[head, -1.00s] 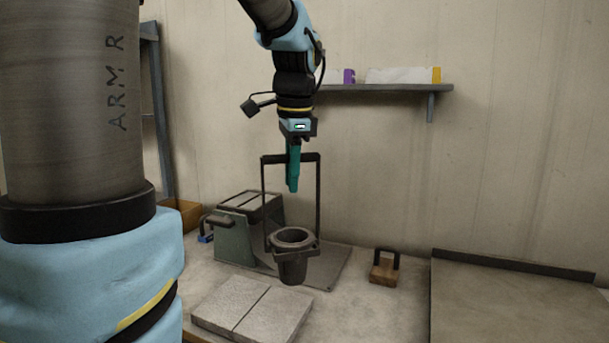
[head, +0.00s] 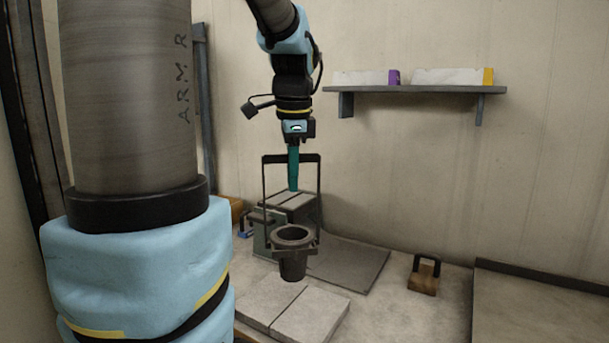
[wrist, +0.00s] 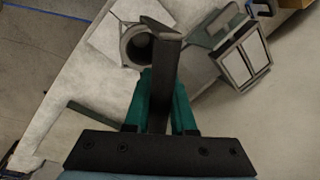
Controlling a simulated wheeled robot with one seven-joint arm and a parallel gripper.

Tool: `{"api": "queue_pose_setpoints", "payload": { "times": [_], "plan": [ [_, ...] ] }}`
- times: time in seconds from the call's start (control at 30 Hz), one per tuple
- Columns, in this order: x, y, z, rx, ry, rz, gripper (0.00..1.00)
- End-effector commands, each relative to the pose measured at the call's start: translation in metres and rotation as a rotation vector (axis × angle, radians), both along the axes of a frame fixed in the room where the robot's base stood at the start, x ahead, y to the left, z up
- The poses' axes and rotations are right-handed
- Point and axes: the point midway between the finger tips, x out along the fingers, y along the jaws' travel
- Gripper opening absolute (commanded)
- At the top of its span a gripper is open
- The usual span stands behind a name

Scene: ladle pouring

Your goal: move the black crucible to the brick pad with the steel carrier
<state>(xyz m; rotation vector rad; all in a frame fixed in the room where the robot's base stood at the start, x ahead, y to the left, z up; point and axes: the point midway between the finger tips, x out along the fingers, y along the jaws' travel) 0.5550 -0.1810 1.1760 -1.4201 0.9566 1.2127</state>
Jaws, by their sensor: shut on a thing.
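My gripper (head: 293,168) has teal fingers and is shut on the top bar of the steel carrier (head: 318,205), a dark upright frame. The black crucible (head: 293,262) sits in the ring at the bottom of the carrier and hangs upright. In the head view it overlaps the back of the pale brick pad (head: 310,315) and appears raised above it. In the wrist view the carrier's bar (wrist: 163,70) runs between the fingers, with the crucible (wrist: 138,46) beyond it, beside the pad (wrist: 108,38). The crucible's inside is too dark to read.
A grey-green furnace box with a paneled lid (head: 290,201) stands behind the carrier, on a dark plate (head: 350,262). A wooden block with a black handle (head: 424,276) lies to the right. A raised-edge tray (head: 530,300) is at far right. A shelf (head: 415,89) is on the wall.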

Motion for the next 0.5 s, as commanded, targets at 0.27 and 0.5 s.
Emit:
{"api": "queue_pose_setpoints", "payload": {
  "times": [0.27, 0.5],
  "plan": [
    [0.004, 0.023, 0.001, 0.000, -0.002, 0.001, 0.00],
    [0.005, 0.034, -0.012, 0.000, -0.001, -0.001, 0.00]
  ]
}}
